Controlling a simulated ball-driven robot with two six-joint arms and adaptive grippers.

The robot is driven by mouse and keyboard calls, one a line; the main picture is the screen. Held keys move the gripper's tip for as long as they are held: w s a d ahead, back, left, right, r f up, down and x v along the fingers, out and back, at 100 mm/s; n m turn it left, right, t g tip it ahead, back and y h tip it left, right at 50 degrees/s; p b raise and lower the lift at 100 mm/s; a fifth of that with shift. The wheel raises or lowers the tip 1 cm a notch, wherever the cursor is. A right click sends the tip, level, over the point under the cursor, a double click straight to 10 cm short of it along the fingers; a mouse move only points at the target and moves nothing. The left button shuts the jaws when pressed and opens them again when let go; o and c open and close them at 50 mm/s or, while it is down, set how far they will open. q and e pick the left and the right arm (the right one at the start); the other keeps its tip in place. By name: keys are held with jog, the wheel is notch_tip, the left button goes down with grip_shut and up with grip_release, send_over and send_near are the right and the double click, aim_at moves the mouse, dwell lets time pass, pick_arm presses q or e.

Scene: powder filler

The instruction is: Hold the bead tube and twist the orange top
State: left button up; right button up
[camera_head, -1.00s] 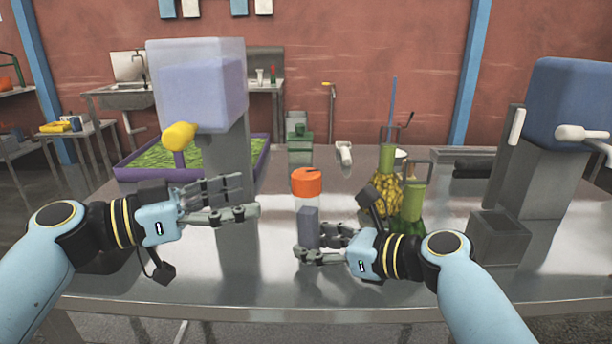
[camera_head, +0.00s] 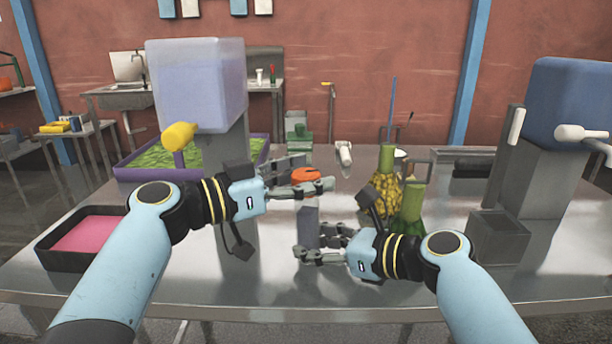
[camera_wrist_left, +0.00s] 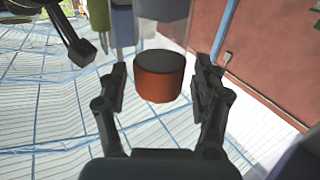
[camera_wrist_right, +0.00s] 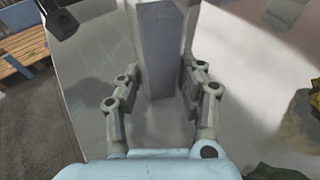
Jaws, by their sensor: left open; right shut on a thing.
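The bead tube (camera_head: 309,222) stands upright on the metal table, with a grey lower body. Its orange top (camera_head: 304,175) is partly hidden by my left fingers. My left gripper (camera_head: 314,176) is open, one finger on each side of the orange top. In the left wrist view the orange top (camera_wrist_left: 158,82) sits between the fingers, with gaps on both sides. My right gripper (camera_head: 308,246) is shut on the lower tube. In the right wrist view the tube (camera_wrist_right: 163,55) stands between the right fingers.
A yellow-knobbed dispenser (camera_head: 200,85) stands at the left, and a pink tray (camera_head: 60,262) lies at the front left. A green-necked flask (camera_head: 412,205) and a yellow bumpy vessel (camera_head: 383,195) stand right of the tube. A blue-topped machine (camera_head: 560,130) is at far right.

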pick_arm(q)
jog(key=shift+c, duration=0.3)
pick_arm(e)
jog(key=shift+f, duration=0.2)
pick_arm(q)
jog(key=c, duration=1.2)
jog(key=shift+m+g, duration=0.3)
jog(key=shift+g, duration=0.1)
jog(key=m+g+h, duration=0.2)
jog(key=m+g, duration=0.1)
jog(key=g, duration=0.1)
jog(key=shift+w+g, duration=0.15)
jog(key=shift+g, duration=0.15)
jog(key=shift+f+m+g+h, duration=0.1)
jog(key=shift+m+g+h, duration=0.4)
jog(key=shift+m+g, duration=1.65)
jog(key=shift+g, duration=0.85)
pick_arm(e)
jog(key=shift+r, duration=0.1)
pick_arm(q)
jog(key=o, duration=1.3)
jog(key=shift+c, duration=0.2)
